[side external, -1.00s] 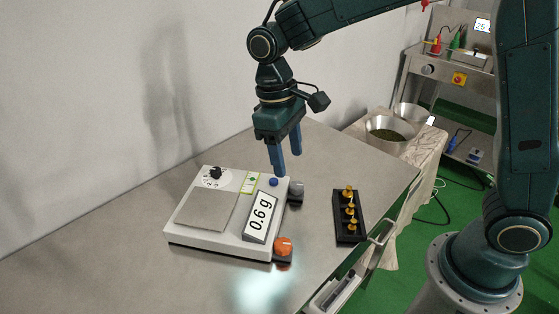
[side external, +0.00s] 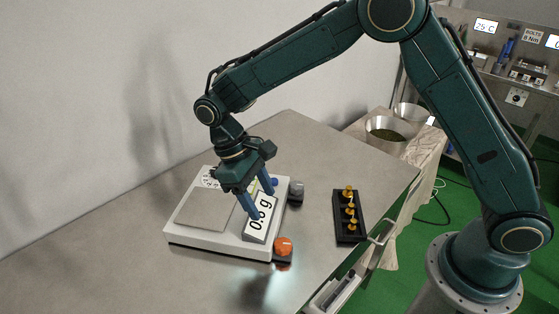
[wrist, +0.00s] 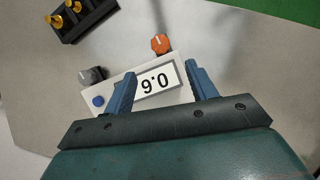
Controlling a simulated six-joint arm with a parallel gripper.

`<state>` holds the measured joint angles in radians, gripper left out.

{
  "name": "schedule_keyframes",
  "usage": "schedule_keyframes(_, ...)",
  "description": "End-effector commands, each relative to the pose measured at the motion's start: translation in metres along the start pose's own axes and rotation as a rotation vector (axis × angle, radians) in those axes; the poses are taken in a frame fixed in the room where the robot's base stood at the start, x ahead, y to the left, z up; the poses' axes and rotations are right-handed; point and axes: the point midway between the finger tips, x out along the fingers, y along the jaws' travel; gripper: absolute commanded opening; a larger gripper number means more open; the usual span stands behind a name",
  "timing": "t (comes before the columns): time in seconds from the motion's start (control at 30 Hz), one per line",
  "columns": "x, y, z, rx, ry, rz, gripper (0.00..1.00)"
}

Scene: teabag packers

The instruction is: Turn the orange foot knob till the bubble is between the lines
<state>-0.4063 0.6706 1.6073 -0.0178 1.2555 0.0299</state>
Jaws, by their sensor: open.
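The orange foot knob (side external: 283,246) sits at the near right corner of the white scale (side external: 205,240). It also shows in the wrist view (wrist: 160,44), beyond and between my fingertips. My gripper (side external: 263,203) is open and empty above the scale's display (side external: 257,229), apart from the orange knob. The blue fingers straddle the display in the wrist view (wrist: 160,78). A grey knob (side external: 296,188) stands at the scale's far right corner. The bubble and its lines cannot be made out; my gripper hides part of the scale's far side.
A black rack (side external: 348,232) with several yellow-topped pieces stands right of the scale, near the drawer handle (side external: 382,233). Metal bowls (side external: 386,134) stand on a side table at the back right. The bench in front of the scale is clear.

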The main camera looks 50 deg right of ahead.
Motion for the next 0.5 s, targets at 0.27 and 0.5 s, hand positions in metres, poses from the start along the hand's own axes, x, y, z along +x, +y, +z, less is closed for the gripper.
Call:
schedule_keyframes(0.27,0.027,0.000,0.001,0.000,-0.004,0.000,0.57)
schedule_keyframes(0.5,0.063,0.000,0.001,0.000,-0.006,0.000,0.57)
